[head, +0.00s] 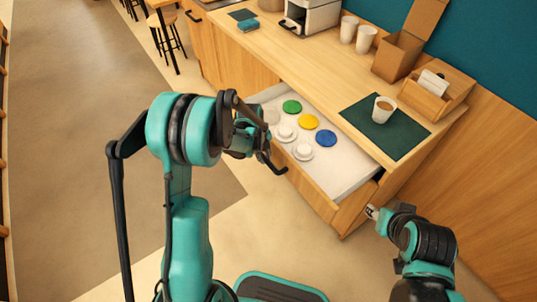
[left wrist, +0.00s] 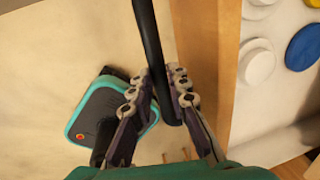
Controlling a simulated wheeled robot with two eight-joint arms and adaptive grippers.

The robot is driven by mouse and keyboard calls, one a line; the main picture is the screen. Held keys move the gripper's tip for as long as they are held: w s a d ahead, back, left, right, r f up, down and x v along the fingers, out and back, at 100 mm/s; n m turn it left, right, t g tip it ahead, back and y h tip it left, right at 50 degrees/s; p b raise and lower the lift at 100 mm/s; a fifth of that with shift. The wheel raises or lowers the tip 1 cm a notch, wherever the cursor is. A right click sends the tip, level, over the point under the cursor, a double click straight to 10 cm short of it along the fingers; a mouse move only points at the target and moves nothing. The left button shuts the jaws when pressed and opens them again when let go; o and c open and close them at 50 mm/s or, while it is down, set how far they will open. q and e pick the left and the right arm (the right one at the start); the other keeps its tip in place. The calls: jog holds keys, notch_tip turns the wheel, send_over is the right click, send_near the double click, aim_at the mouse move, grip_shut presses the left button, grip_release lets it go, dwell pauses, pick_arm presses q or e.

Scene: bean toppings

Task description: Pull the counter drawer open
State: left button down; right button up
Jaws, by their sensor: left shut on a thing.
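The counter drawer (head: 347,172) stands pulled out from the wooden counter, its white inside showing in the head view. Its dark bar handle (head: 272,165) is on the wooden front. My left gripper (head: 258,148) is at the handle, its fingers partly hidden behind my arm. In the left wrist view the fingers (left wrist: 160,92) close around the black handle bar (left wrist: 150,35), beside the wooden drawer front (left wrist: 205,60). My right gripper (head: 373,212) is near the drawer's right front corner, apart from it; its jaw opening is too small to judge.
Inside the drawer are green (head: 292,106), yellow (head: 308,121) and blue (head: 326,138) discs and several white pieces. On the counter are a cup (head: 383,109) on a dark green mat (head: 402,145), a wooden box (head: 424,99) and a machine (head: 312,15). Floor lies in front.

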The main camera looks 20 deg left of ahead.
pick_arm(q)
jog(key=shift+s+a, duration=0.85)
jog(key=shift+s, duration=0.2)
jog(key=c, duration=1.7)
grip_release()
jog(key=shift+r, duration=0.1)
jog(key=r, duration=0.4)
jog(key=s+a+r, duration=0.1)
jog(key=r, duration=0.6)
jog(key=shift+s+a+r, duration=0.2)
jog(key=shift+s+r, duration=0.1)
jog(key=shift+s, duration=0.1)
